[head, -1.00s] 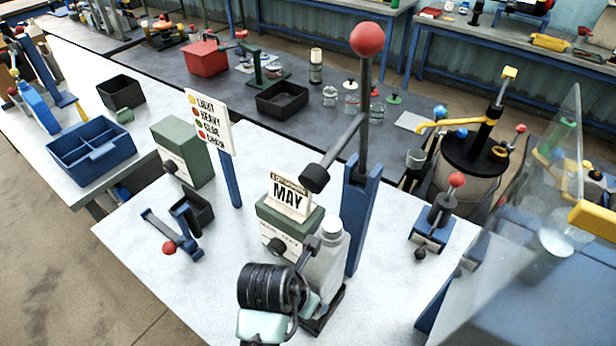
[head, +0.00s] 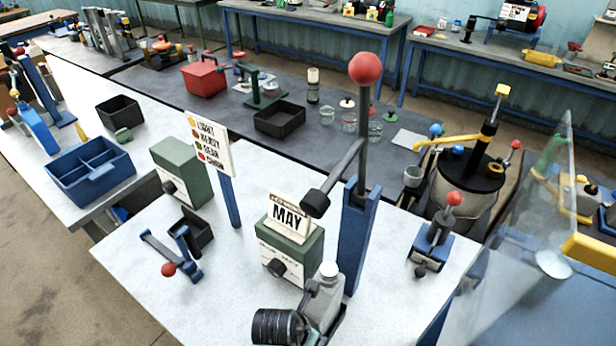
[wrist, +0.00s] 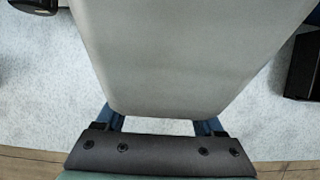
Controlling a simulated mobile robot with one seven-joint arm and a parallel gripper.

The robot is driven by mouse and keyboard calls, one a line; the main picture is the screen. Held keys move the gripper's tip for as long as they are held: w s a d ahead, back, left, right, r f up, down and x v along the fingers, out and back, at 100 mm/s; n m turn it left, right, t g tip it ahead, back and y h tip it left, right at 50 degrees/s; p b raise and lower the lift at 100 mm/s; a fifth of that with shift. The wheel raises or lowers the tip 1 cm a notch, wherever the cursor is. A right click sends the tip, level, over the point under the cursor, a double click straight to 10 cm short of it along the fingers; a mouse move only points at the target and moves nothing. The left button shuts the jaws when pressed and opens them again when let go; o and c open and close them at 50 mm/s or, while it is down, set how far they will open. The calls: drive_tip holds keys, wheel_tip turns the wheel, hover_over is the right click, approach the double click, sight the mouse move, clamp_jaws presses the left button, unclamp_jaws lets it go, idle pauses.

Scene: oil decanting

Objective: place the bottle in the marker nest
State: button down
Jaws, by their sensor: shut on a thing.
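The bottle (head: 326,300) is pale grey with a white cap and stands about upright at the front of the near bench. In the wrist view the bottle (wrist: 195,55) fills the middle, above the dark palm of my gripper (wrist: 160,137). A low black frame (head: 338,322), seemingly the marker nest, shows at the bottle's right side. The bottle's base is hidden by my arm and the picture edge, so I cannot tell whether it is inside the frame or above it.
A green box with a MAY calendar (head: 290,214) stands close behind the bottle. A tall blue lever post (head: 352,235) with a red ball stands just behind on the right. A sign (head: 210,143) and red-knobbed clamp (head: 168,269) are left.

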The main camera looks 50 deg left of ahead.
sight(321, 312)
drive_tip(key=shift+w+a, duration=0.1)
drive_tip(key=shift+c, duration=2.2)
unclamp_jaws()
drive_tip(key=shift+f, duration=0.15)
drive_tip(key=o, duration=0.4)
drive_tip(key=shift+o, duration=0.2)
drive_tip(key=v, duration=1.2)
drive_tip(key=shift+s, duration=0.2)
